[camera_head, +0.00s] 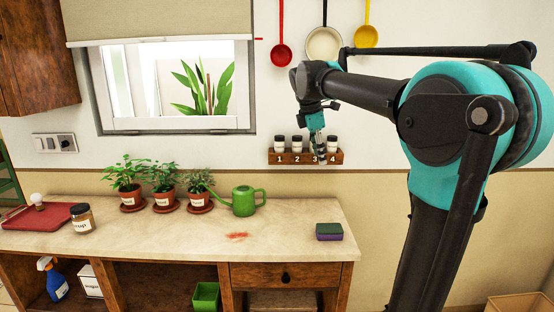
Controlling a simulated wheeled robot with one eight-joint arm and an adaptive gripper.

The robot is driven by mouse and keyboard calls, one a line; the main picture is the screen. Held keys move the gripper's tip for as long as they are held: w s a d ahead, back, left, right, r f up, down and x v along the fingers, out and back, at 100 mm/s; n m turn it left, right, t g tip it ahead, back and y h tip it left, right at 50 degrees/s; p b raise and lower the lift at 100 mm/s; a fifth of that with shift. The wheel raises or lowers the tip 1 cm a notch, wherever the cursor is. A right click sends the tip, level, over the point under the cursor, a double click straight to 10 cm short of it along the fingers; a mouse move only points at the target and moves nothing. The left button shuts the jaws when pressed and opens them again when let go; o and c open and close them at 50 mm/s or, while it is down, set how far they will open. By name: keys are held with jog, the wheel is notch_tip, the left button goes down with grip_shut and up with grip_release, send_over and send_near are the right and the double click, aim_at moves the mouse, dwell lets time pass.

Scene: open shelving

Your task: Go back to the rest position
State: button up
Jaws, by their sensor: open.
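My gripper (319,154) hangs at the end of my teal and black arm, in front of the small wooden spice rack (292,162) on the wall. The rack is marked 1 to 4 and holds several small jars with dark lids, one of them at the left end (280,145). My gripper overlaps the place marked 3 in this view. It is open, and I see nothing held in it. The fingers are small here, and whether they touch the jar behind them cannot be told.
Below is a counter (290,230) with a green watering can (244,201), potted plants (163,185), a syrup jar (83,219), a red board (40,216), a sponge (329,232) and a reddish stain (238,236). Red (281,55) and yellow (366,36) ladles and a pan (324,45) hang above.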

jog(key=s+d+f+m+y, duration=0.1)
jog(key=s+d+f+m, duration=0.1)
jog(key=s+f+m, duration=0.7)
jog(key=s+d+f+m+t+y, duration=0.1)
jog(key=s+d+f+m, duration=0.2)
jog(key=s+f+m, duration=0.7)
jog(key=s+f, duration=0.3)
jog(key=f, duration=0.4)
jog(key=s+f, duration=0.3)
jog(key=f, duration=0.4)
jog(key=shift+s+d+f+t+y, duration=0.2)
jog(key=shift+s+f+t+y, duration=0.1)
jog(key=shift+s+y, duration=0.1)
